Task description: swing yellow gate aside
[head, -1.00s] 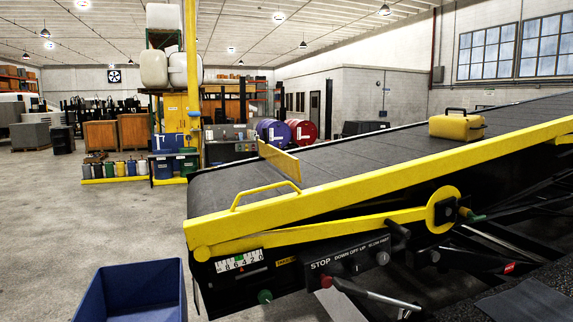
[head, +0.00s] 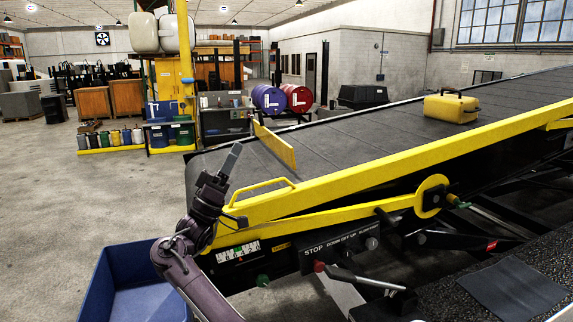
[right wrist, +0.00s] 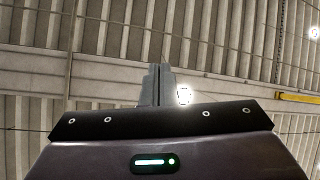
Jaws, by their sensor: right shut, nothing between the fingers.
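The yellow gate (head: 274,146) is a flat upright plate standing across the lower end of the dark conveyor belt (head: 345,140). My right gripper (head: 236,150) is shut and empty, pointing up beside the belt's lower end, to the left of the gate and apart from it in the picture. In the right wrist view its closed fingers (right wrist: 158,84) point toward the ceiling with nothing between them. My left gripper is not in view.
A yellow case (head: 451,107) sits higher on the belt. A yellow side rail with a handle (head: 262,190) runs along the near edge. A control panel (head: 340,246) is below it. A blue bin (head: 128,262) stands at lower left. Open floor lies left of the belt.

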